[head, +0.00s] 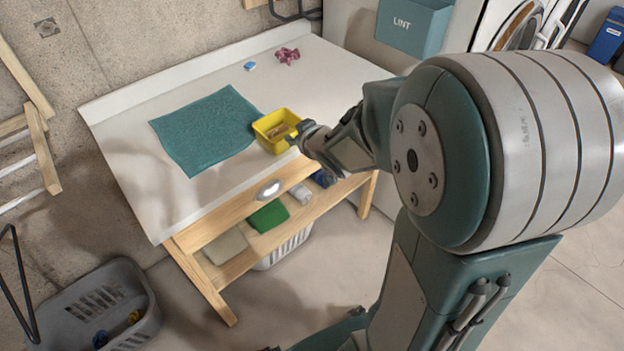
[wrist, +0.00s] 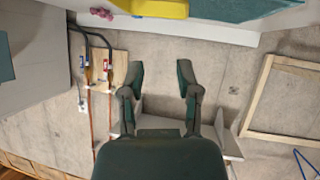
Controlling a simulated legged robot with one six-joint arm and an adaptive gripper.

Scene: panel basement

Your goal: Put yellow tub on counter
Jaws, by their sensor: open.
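The yellow tub (head: 275,130) is on the white counter (head: 310,85), near its front edge, close beside the right corner of a teal mat (head: 208,130). Small brownish things lie inside it. In the wrist view the tub (wrist: 160,8) shows only in part at the top edge, past the fingertips. My gripper (head: 298,136) is at the tub's right side in the head view. Its two fingers (wrist: 160,75) are spread with nothing between them in the wrist view. I cannot tell whether a finger touches the tub.
A blue item (head: 250,66) and a pink cloth (head: 287,56) lie at the counter's back. The shelf below holds a green cloth (head: 268,216) and other things. A grey basket (head: 100,305) stands on the floor. The counter's back right is mostly clear.

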